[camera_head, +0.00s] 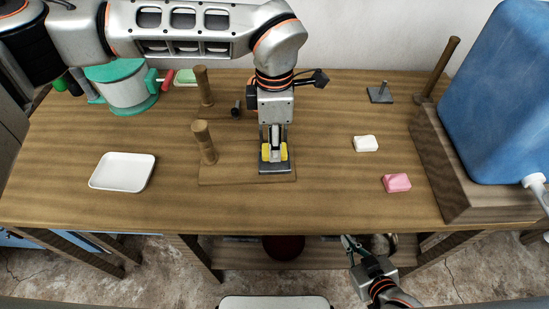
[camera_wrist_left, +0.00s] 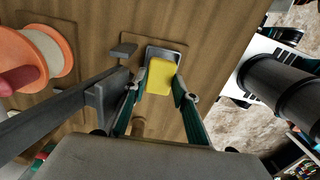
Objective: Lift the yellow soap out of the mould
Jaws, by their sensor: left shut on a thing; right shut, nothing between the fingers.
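The yellow soap (camera_head: 266,153) is at the dark grey mould (camera_head: 276,169) on a wooden board, and shows on both sides of my left fingers. In the left wrist view the yellow soap (camera_wrist_left: 162,77) covers part of the mould (camera_wrist_left: 166,51), whose far rim shows beyond it. My left gripper (camera_head: 274,150) points straight down and is shut on the soap; its fingers also show in the wrist view (camera_wrist_left: 160,88). I cannot tell whether the soap is raised off the mould floor. My right gripper (camera_head: 354,247) is shut and empty, low in front of the table edge.
Two wooden posts (camera_head: 204,141) stand left of the mould. A white tray (camera_head: 123,171) lies further left, and a teal-and-white pot (camera_head: 124,90) is behind it. White soap (camera_head: 366,143) and pink soap (camera_head: 397,182) lie right, near a blue tank (camera_head: 497,90). The table between mould and soaps is clear.

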